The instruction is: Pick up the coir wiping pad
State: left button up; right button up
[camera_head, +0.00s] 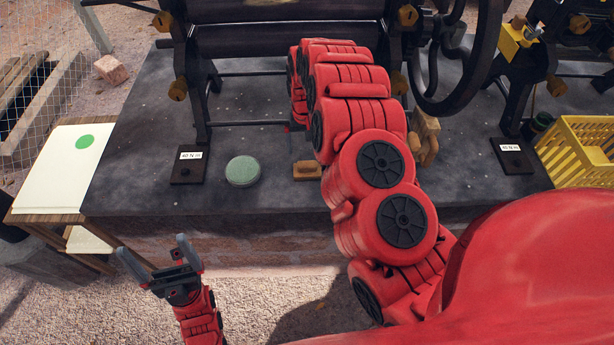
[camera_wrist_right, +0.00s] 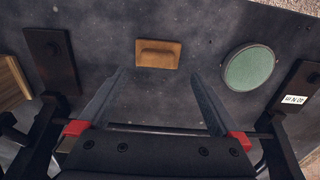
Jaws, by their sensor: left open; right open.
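A small tan-brown block with a raised grip, which looks like the coir wiping pad (camera_head: 307,170), lies on the dark stone slab near its front edge. In the right wrist view the pad (camera_wrist_right: 158,54) lies just beyond and between the fingertips of my right gripper (camera_wrist_right: 158,78). That gripper is open and empty, not touching the pad. In the head view my right arm mostly hides it. My left gripper (camera_head: 157,254) is open and empty, in front of the slab at the lower left.
A green round disc (camera_head: 243,171) lies left of the pad. The roller machine's frame foot with a label (camera_head: 188,168) stands further left. A wooden block (camera_head: 425,135) and a yellow crate (camera_head: 575,152) are to the right. The slab (camera_head: 130,150) is bare at left.

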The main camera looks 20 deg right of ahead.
aim_at(307, 163)
notch_tip(307, 163, down, 3)
jog(key=shift+f+p, duration=0.1)
jog(key=shift+p, duration=0.75)
jog(key=shift+f, duration=0.55)
jog(key=shift+w+d+f+p, duration=0.1)
jog(key=shift+d+f+p, duration=0.1)
jog(key=shift+f+p, duration=0.55)
jog(key=shift+w+d+f, duration=0.1)
jog(key=shift+d+f, duration=0.05)
jog(key=shift+f, duration=0.45)
notch_tip(307, 163, down, 2)
jog(key=shift+w, duration=0.1)
jog(key=shift+f, duration=0.3)
jog(key=shift+c, duration=0.3)
jog(key=c, duration=1.2)
